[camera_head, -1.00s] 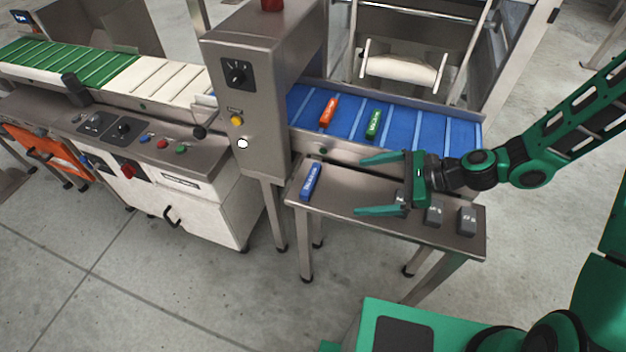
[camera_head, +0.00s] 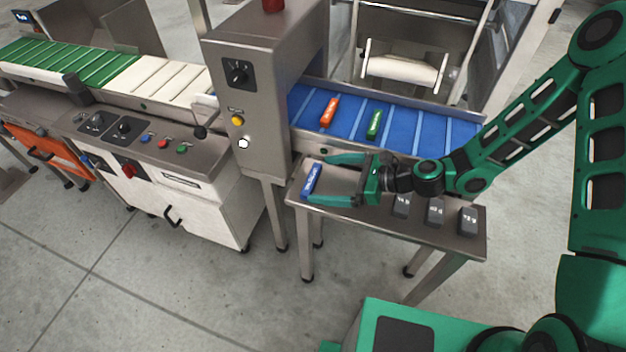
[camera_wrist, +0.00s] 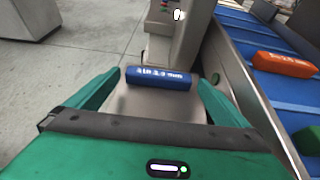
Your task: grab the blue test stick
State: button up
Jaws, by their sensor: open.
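The blue test stick (camera_head: 311,179) lies at the left end of the small steel table (camera_head: 340,205). In the wrist view the blue test stick (camera_wrist: 159,78) lies crosswise just ahead of the fingers, with white lettering on it. My gripper (camera_head: 318,178) is open, its two green fingers pointing left with the tips close to the stick. In the wrist view my gripper (camera_wrist: 160,85) shows one finger on each side, the stick centred between them. I cannot tell whether a finger touches the stick.
An orange stick (camera_head: 329,111) and a green stick (camera_head: 375,123) lie on the blue belt (camera_head: 400,130) behind the table. Several grey weights, one of them (camera_head: 467,219), stand at the table's right. A steel cabinet (camera_head: 255,100) rises behind the stick's left.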

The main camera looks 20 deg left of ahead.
aim_at(312, 178)
jog(key=x, duration=0.3)
jog(key=shift+a+f, duration=0.1)
jog(key=c, duration=0.7)
jog(key=shift+c, duration=0.2)
